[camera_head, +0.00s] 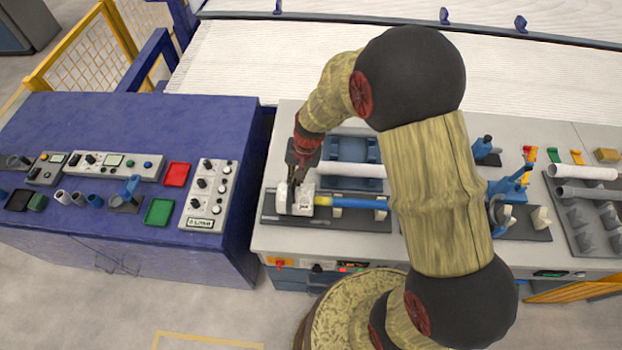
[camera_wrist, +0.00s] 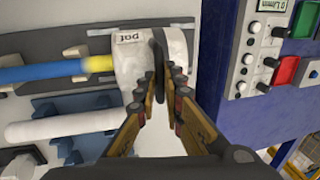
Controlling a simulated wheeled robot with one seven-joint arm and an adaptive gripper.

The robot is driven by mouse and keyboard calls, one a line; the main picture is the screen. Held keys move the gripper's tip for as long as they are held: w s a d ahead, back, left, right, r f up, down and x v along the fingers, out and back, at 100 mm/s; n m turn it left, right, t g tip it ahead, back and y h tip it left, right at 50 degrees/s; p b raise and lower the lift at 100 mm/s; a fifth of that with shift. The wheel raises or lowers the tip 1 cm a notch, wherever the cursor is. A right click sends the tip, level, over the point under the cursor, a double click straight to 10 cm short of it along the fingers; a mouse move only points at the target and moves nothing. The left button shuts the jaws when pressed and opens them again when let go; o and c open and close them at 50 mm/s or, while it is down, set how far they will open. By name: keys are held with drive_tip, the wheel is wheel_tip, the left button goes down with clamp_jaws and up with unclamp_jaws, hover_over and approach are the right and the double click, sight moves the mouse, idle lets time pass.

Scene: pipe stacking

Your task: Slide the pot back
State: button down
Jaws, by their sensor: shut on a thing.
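The pot (camera_head: 304,203) is a white block with a small dark label, at the left end of a dark base plate (camera_head: 268,213) on the grey bench. It also shows at the top of the wrist view (camera_wrist: 138,60). My gripper (camera_head: 296,183) reaches down onto it from above. In the wrist view, my gripper's fingers (camera_wrist: 160,88) close on a dark upright part at the pot's middle; the exact contact is partly hidden. A blue pipe with a yellow end (camera_head: 348,201) lies level, its yellow end against or very near the pot.
A white pipe (camera_head: 350,169) lies behind the blue one in a blue holder (camera_head: 352,149). A blue clamp (camera_head: 512,186) and a grey rack (camera_head: 590,214) stand right. The blue cabinet (camera_head: 225,130) with control boxes and trays is left across a narrow gap.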

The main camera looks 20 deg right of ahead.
sight(281, 189)
drive_tip(key=a, duration=0.1)
drive_tip(key=w+a, duration=0.1)
drive_tip(key=a, duration=0.2)
drive_tip(key=shift+w+a+r, duration=0.1)
drive_tip(key=shift+w+a, duration=0.1)
drive_tip(key=shift+w, duration=0.2)
drive_tip(key=c, duration=1.9)
unclamp_jaws()
drive_tip(key=shift+a, duration=0.15)
wheel_tip(281, 189, up, 12)
drive_tip(key=d, duration=0.2)
drive_tip(key=shift+s+f, duration=0.2)
drive_tip(key=shift+s, duration=0.25)
drive_tip(key=shift+d, duration=0.1)
